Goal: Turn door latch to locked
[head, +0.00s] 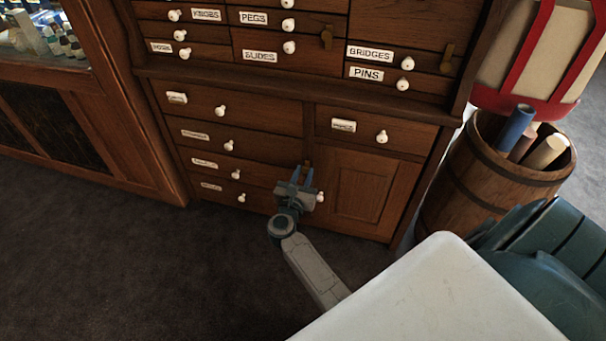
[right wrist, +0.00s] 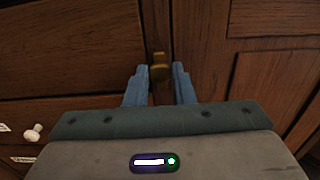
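A small brass latch (right wrist: 159,70) sits on the dark wooden cabinet, by the seam beside the lower door (head: 365,192). In the right wrist view it looks upright, in line with the seam. My right gripper (right wrist: 160,72) is open, with one blue finger on each side of the latch. Small gaps show between the fingers and the latch. In the head view the right gripper (head: 302,175) is in front of the door's left edge and hides most of the latch area. My left gripper is not in view.
Labelled drawers with white knobs (head: 228,146) are left of the door. Two brass latches (head: 326,38) (head: 447,57) show higher up. A barrel (head: 490,165) holding rolled tubes stands to the right. Dark carpet (head: 130,270) is clear at front left.

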